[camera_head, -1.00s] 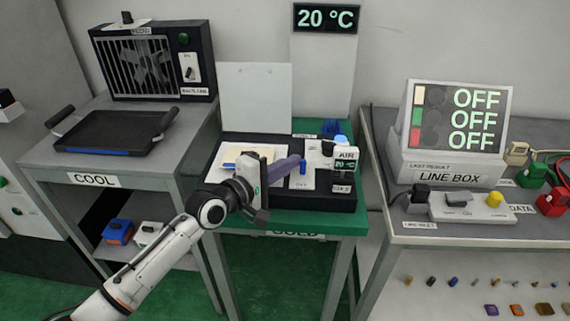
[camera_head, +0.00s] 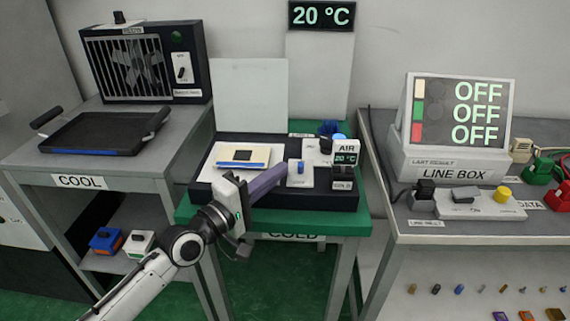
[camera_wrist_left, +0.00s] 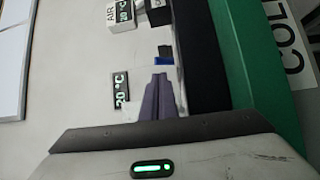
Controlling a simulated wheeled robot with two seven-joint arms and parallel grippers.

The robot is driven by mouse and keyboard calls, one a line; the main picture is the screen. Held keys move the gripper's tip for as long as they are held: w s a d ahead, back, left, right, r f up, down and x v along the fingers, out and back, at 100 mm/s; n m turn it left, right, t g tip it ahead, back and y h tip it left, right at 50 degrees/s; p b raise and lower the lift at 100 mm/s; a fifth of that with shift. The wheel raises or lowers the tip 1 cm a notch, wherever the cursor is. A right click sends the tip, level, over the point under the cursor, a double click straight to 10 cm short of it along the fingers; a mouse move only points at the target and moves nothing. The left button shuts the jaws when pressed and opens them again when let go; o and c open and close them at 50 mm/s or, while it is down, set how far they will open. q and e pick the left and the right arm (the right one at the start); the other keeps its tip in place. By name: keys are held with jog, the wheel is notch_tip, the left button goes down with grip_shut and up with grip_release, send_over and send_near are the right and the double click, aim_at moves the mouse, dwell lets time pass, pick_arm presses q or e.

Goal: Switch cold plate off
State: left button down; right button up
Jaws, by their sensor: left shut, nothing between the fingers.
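The cold plate unit (camera_head: 263,197) is a dark box with white top panels on the green COLD table. A small blue lever (camera_head: 300,167) stands on its middle panel, and the blue piece also shows in the left wrist view (camera_wrist_left: 163,60). I cannot tell the lever's exact setting. My left gripper (camera_head: 283,169) is shut and empty, its purple fingers pointing at the lever from the left with a small gap. In the left wrist view the fingertips (camera_wrist_left: 159,76) sit just below the blue piece. My right gripper is not in view.
The wall display (camera_head: 322,15) reads 20 °C. The line box (camera_head: 455,130) shows OFF three times.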

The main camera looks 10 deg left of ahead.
pick_arm(q)
jog(key=v, duration=0.6)
jog(key=shift+s+a, duration=0.1)
jog(key=shift+s, duration=0.15)
jog(key=shift+s+f, duration=0.1)
jog(key=shift+f, duration=0.05)
